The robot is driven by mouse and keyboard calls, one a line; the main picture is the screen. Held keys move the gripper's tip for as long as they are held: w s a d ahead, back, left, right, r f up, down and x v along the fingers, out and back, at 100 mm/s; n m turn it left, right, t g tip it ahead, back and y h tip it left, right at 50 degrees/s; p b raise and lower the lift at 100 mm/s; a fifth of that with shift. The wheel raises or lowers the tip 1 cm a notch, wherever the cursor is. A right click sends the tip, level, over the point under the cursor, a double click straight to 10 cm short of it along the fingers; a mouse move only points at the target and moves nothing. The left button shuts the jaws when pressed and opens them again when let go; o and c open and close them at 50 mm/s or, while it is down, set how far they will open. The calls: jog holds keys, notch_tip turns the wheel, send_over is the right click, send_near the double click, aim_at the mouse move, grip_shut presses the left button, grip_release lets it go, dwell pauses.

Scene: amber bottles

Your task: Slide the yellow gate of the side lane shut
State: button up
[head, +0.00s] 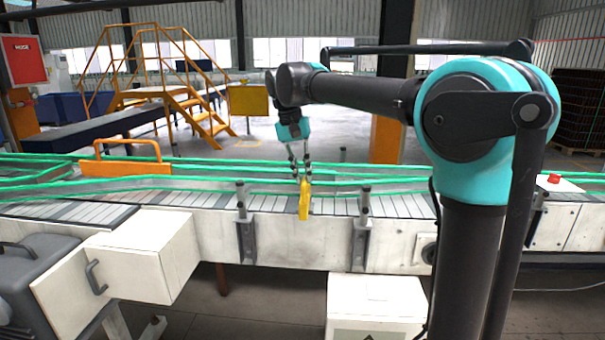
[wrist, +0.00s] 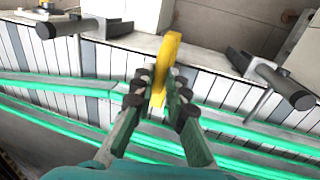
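A narrow yellow upright piece, which I take to be the gate (head: 304,201), stands at the near edge of the conveyor, between two dark bracket posts. In the wrist view the yellow gate (wrist: 169,50) runs down between my fingers. My gripper (head: 302,180) reaches down over the conveyor to the top of this piece. In the wrist view my gripper (wrist: 162,88) has its dark fingertips drawn close on both sides of it and appears shut on it. The fingers hide part of the piece. Any small gap beside the right finger is hard to judge.
Bracket posts stand left (head: 242,223) and right (head: 361,229) of the yellow piece. Green guide rails (head: 400,179) run along the slatted conveyor. An orange panel with a handle (head: 125,166) stands across the belt at left. A white box (head: 376,303) sits below the conveyor.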

jog(key=shift+w, duration=0.1)
grip_shut()
jog(key=w, duration=0.6)
jog(key=shift+w+d, duration=0.1)
jog(key=shift+w, duration=0.15)
jog(key=o, duration=0.6)
grip_release()
jog(key=shift+w, duration=0.1)
jog(key=shift+o, duration=0.7)
notch_tip(320, 180, up, 12)
jog(key=a, duration=0.2)
jog(key=shift+a, duration=0.15)
jog(key=shift+f, duration=0.1)
